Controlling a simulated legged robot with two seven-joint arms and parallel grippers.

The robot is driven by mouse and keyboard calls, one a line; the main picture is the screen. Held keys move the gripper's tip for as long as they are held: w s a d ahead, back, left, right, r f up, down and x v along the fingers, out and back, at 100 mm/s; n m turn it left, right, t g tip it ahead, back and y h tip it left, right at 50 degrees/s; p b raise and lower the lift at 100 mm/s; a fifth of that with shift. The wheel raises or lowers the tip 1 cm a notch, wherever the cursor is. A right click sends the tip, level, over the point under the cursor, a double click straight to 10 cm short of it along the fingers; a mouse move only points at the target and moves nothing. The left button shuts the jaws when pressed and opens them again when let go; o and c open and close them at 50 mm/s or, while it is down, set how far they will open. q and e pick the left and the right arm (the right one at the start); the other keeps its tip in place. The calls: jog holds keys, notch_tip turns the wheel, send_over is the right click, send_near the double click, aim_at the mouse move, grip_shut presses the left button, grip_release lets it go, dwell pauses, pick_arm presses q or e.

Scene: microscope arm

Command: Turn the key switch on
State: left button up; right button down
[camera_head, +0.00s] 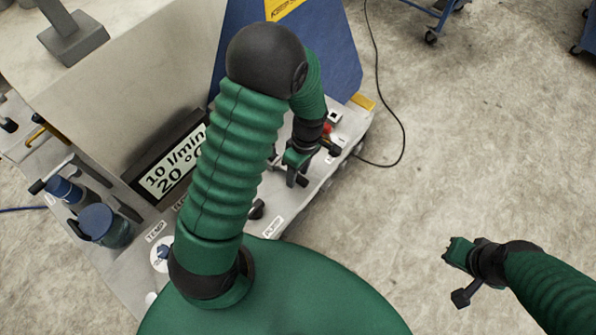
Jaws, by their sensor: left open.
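My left arm rises from the bottom middle, bends at the top and reaches down to the machine's panel (325,172). My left gripper (298,172) is open, low over the right part of this panel. I cannot make out the key switch; the gripper and arm cover part of the panel there. A red part (326,129) shows just beyond the gripper, beside a small white box (335,116). My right gripper (456,262) is over bare floor at the lower right, away from the machine. Its jaw opening is unclear.
A display (165,178) reads 10 l/min and 20 °C, partly behind my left arm. Blue-capped containers (97,220) stand at the left. A dark knob (257,209) sits near the PUMP label (272,226). A black cable (402,125) lies on open floor at the right.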

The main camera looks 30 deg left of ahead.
pick_arm(q)
grip_shut()
dwell(1.3)
